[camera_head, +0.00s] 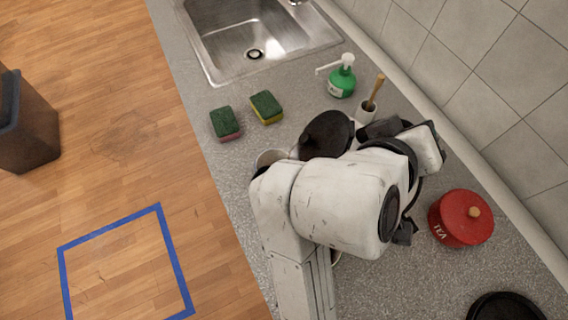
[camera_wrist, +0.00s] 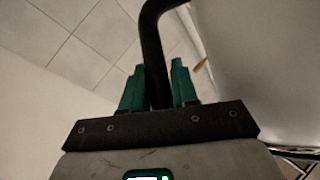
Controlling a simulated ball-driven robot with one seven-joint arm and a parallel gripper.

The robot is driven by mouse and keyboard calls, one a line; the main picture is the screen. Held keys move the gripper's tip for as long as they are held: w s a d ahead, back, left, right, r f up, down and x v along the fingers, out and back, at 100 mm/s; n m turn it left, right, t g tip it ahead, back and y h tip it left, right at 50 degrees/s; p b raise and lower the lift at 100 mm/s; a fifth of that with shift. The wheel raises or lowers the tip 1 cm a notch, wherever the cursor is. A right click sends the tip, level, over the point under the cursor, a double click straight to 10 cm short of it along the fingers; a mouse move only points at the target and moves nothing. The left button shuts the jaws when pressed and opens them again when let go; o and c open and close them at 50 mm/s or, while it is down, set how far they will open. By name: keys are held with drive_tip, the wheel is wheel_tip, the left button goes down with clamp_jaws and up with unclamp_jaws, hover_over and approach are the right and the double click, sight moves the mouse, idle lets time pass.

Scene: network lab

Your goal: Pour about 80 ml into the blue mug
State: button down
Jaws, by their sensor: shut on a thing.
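In the wrist view, my gripper (camera_wrist: 158,68) has its two teal fingers shut around the black curved handle (camera_wrist: 152,40) of a vessel. The vessel's pale grey body (camera_wrist: 265,60) fills the right side of that view. In the head view, a dark rounded part (camera_head: 326,134), perhaps the vessel's top, shows beyond my white arm, which covers most of the rest. The rim of a pale cup (camera_head: 270,157) shows just left of my arm; its outside colour is mostly hidden. I cannot tell whether it is the blue mug. No liquid stream is visible.
A sink (camera_head: 245,40) is at the top of the grey counter. A red tea tin (camera_head: 461,217) and a black round thing (camera_head: 505,307) are at right.

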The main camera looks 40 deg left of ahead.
sight(352, 133)
drive_tip(key=shift+s+a+r+n+t+h+b, duration=0.15)
drive_tip(key=shift+s+a+n+t+h+b, duration=0.2)
drive_tip(key=shift+a+b, duration=0.3)
drive_tip(key=shift+s+a+r, duration=0.1)
drive_tip(key=shift+r, duration=0.35)
drive_tip(key=shift+s+a+r+n+t+h, duration=0.35)
drive_tip(key=shift+s+a+r+t, duration=0.1)
drive_tip(key=shift+a+r, duration=0.2)
drive_tip(key=shift+s+a+r+n+t+h+b, duration=0.15)
drive_tip(key=shift+s+a+r+n+t+h, duration=0.1)
drive_tip(key=shift+a+r, duration=0.15)
drive_tip(key=shift+s+a+r+n+t+h+b, duration=0.2)
drive_tip(key=shift+a+r+t, duration=0.1)
drive_tip(key=shift+r, duration=0.2)
drive_tip(key=shift+s+a+r+t, duration=0.2)
drive_tip(key=shift+a+r+t, duration=0.05)
drive_tip(key=shift+a, duration=0.05)
drive_tip(key=shift+s+a+r+n+t+h+p, duration=0.15)
drive_tip(key=shift+s+a+r+n+t+p, duration=0.2)
drive_tip(key=shift+a, duration=0.3)
drive_tip(key=shift+s+a+r+n+t+h+p, duration=0.1)
drive_tip(key=shift+s+a+r+n+t+p, duration=0.15)
drive_tip(key=shift+s+a+n, duration=0.3)
drive_tip(key=shift+w+a+r, duration=0.1)
idle(0.4)
